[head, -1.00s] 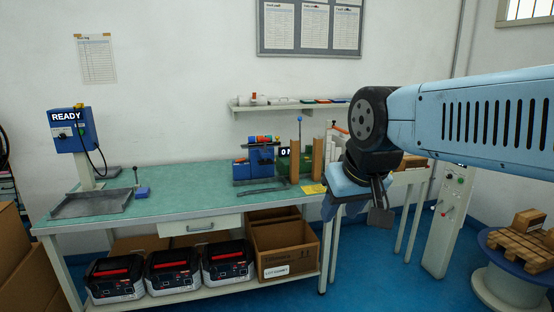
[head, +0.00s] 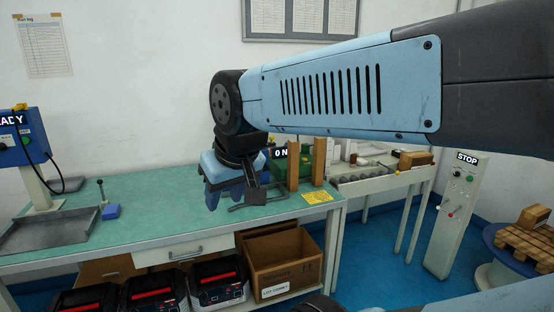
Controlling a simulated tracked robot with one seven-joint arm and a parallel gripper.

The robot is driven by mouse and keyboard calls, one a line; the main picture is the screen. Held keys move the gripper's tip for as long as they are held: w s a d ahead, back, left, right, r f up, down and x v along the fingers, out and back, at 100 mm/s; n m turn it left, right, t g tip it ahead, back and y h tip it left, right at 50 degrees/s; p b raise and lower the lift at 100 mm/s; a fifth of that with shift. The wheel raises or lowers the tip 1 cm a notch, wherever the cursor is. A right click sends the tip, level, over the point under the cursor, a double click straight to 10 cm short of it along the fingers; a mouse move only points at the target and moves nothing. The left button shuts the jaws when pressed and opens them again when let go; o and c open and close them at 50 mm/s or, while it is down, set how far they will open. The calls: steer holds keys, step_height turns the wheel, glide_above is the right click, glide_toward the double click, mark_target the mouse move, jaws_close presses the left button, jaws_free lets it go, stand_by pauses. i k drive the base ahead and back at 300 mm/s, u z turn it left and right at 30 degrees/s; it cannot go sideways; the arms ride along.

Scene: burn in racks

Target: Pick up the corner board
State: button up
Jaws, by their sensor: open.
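Two tall, narrow tan boards stand upright near the right end of the green bench top: a left board (head: 293,165) and a right board (head: 319,161). They look like corner boards; I cannot tell which one is meant. My gripper (head: 222,192) hangs pointing down over the bench, left of the boards and apart from them. It is open and holds nothing that I can see.
A yellow note (head: 317,197) lies at the bench's right corner. A roller conveyor (head: 372,180) stands beyond, with a STOP post (head: 456,210) to its right.

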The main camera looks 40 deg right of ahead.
mark_target(320, 144)
steer(key=z, duration=0.4)
steer(key=i, duration=1.3)
steer(key=z, duration=0.75)
steer(key=k, duration=0.9)
steer(key=z, duration=0.2)
steer(key=i, duration=0.9)
steer(key=u, duration=0.1)
